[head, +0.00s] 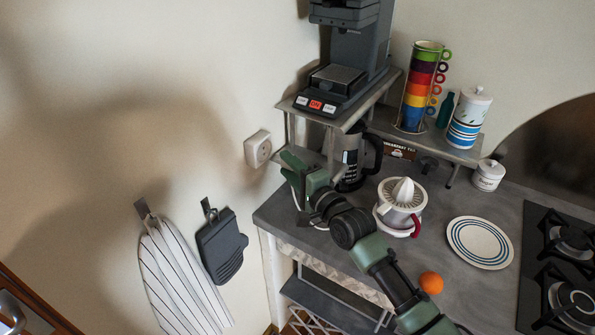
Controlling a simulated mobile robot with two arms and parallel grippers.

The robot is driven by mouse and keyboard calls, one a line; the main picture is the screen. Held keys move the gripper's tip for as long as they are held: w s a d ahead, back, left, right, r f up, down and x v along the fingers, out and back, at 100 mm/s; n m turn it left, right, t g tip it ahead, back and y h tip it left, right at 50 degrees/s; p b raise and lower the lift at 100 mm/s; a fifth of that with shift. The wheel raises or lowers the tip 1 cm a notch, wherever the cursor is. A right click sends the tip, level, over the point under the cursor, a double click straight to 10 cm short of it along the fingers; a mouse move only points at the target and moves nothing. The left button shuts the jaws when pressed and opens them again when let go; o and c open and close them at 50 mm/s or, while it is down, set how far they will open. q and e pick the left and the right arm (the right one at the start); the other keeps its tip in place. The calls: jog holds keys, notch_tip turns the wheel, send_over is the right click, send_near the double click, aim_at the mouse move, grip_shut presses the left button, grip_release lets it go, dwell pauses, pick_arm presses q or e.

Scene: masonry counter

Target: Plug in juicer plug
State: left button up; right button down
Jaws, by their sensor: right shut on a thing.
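The white wall socket (258,149) is on the wall, left of the counter's corner. The white juicer (400,200) with its ribbed cone and red handle stands on the grey counter. My right gripper (289,167) is beside the counter corner, a little right of and below the socket and apart from it in the picture. It is shut on the juicer plug, which its fingers hide. A white cord (296,202) hangs below the gripper towards the counter edge. My left gripper is out of view.
A small shelf (345,120) with a dark coffee machine (350,60) overhangs close to my right gripper. A striped cloth (180,265) and dark mitt (221,246) hang below. A plate (480,242) and orange (431,283) lie right.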

aim_at(263, 152)
jog(key=shift+w+a, duration=0.8)
jog(key=shift+a, duration=0.25)
dwell(1.2)
jog(key=shift+w+a+b, duration=0.35)
jog(key=shift+w+a, duration=0.25)
jog(key=shift+a, duration=0.3)
jog(key=shift+w+a+r, duration=0.1)
jog(key=shift+w+a, duration=0.1)
jog(key=shift+a, duration=0.1)
dwell(0.5)
jog(key=c, duration=0.9)
grip_release()
jog(key=shift+w+a, duration=0.1)
jog(key=shift+o, duration=0.2)
